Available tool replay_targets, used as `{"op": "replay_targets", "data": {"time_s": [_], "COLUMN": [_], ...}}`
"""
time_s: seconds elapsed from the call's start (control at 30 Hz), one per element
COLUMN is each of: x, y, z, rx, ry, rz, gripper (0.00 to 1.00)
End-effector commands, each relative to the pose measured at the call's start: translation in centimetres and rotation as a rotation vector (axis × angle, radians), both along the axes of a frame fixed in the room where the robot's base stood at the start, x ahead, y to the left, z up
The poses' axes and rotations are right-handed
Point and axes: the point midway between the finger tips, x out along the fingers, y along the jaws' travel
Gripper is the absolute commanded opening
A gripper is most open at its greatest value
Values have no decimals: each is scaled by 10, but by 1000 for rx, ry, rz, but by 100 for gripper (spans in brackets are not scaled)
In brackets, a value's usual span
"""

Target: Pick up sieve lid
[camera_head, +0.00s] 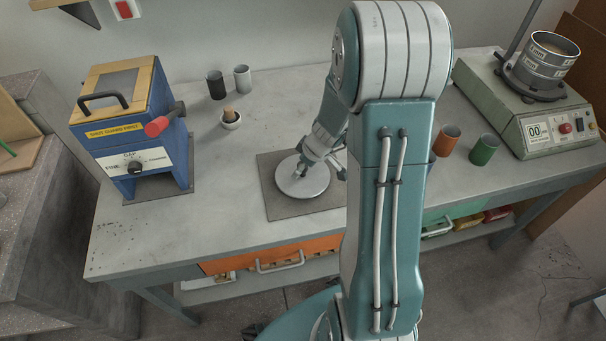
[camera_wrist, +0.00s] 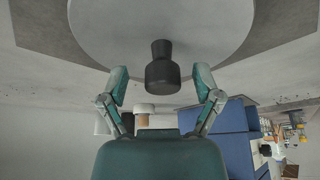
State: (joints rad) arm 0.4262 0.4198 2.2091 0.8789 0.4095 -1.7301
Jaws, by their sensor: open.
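The sieve lid (camera_head: 292,188) is a round, light grey disc lying on a dark square mat (camera_head: 278,210) on the bench. Its black knob (camera_wrist: 162,72) and pale disc (camera_wrist: 110,25) show large in the wrist view. My gripper (camera_wrist: 161,78) is open, with one finger on each side of the knob in that view and a visible gap to both.
A blue and yellow machine (camera_head: 138,150) stands at left. Orange (camera_head: 447,141) and green (camera_head: 484,149) cups stand right, before a sieve shaker (camera_head: 535,115). The bench's front left is clear.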

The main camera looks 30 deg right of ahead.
Motion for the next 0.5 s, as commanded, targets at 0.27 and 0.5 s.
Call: {"op": "replay_targets", "data": {"time_s": [0.27, 0.5], "x": [0, 0], "y": [0, 0], "z": [0, 0], "rx": [0, 1], "ry": [0, 1], "rz": [0, -1], "gripper": [11, 0]}}
